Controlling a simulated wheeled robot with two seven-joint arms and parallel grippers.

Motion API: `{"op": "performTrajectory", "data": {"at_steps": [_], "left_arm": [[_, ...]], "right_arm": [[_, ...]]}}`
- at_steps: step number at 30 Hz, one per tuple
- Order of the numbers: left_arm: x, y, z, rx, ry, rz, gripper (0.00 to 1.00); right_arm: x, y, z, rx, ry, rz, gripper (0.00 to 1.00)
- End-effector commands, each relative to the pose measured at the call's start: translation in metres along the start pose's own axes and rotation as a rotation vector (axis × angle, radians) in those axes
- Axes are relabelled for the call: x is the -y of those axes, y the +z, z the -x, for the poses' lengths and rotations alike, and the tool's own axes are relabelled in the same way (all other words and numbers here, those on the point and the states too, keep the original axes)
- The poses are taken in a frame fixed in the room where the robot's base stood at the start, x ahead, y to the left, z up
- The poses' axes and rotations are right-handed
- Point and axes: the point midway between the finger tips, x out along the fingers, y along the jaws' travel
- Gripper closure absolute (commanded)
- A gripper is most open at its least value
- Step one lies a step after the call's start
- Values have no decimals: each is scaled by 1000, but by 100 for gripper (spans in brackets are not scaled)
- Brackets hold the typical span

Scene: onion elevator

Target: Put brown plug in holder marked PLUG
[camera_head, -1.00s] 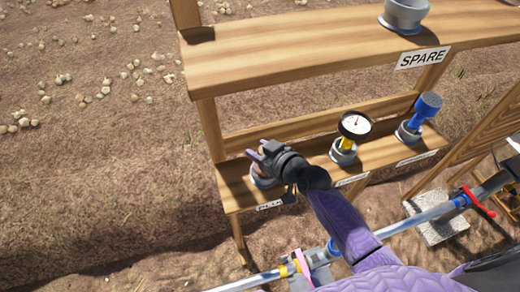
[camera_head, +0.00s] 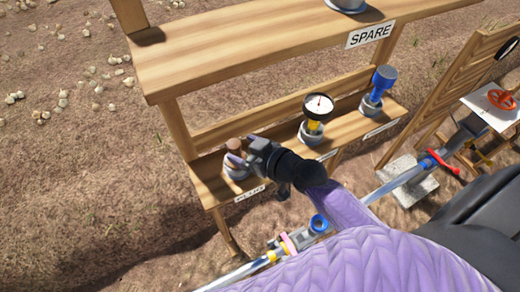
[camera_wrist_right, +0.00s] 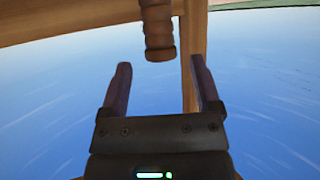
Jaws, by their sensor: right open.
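The brown plug (camera_head: 235,146) stands upright at the grey holder (camera_head: 236,172) above the PLUG label (camera_head: 250,193), at the left end of the lower shelf. It appears seated there, though a finger partly covers the join. My right gripper (camera_head: 241,157) is open close beside the plug, coming from the right. In the right wrist view, the brown plug (camera_wrist_right: 158,30) lies beyond the open, empty fingertips (camera_wrist_right: 160,80), apart from both; its holder is out of that view. My left gripper is not in view.
A gauge (camera_head: 318,106) and a blue part (camera_head: 379,84) stand in holders to the right on the lower shelf (camera_head: 210,187). The upper shelf (camera_head: 230,58) with a SPARE label (camera_head: 370,34) overhangs behind. A pipe (camera_head: 400,180) runs in front.

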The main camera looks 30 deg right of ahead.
Motion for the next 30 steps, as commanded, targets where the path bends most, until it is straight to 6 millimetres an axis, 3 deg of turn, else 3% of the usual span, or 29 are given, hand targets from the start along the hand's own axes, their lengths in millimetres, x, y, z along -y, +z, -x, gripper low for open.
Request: {"op": "performTrajectory", "data": {"at_steps": [3, 7, 14, 16, 17, 20, 21, 24, 27, 30], "left_arm": [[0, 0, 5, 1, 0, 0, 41], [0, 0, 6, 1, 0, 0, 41], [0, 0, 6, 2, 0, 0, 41], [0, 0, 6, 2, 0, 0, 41], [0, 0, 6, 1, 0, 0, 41], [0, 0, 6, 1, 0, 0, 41], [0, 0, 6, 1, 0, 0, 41], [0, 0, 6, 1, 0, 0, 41], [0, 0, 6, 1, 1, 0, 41], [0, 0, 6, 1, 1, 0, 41]], "right_arm": [[0, 0, 31, 4, -1, 2, 19], [0, 1, 54, 3, -1, 1, 19], [0, 2, 64, 3, 1, -2, 19], [-6, 22, 59, 50, 29, -21, 19], [-10, 40, 57, 91, 53, -36, 19], [-19, 140, 55, 320, 154, -105, 19], [-15, 186, 61, 431, 185, -131, 19], [18, 287, 93, 703, 214, -172, 19], [60, 351, 134, 919, 190, -181, 19], [90, 381, 164, 1044, 156, -177, 19]]}}
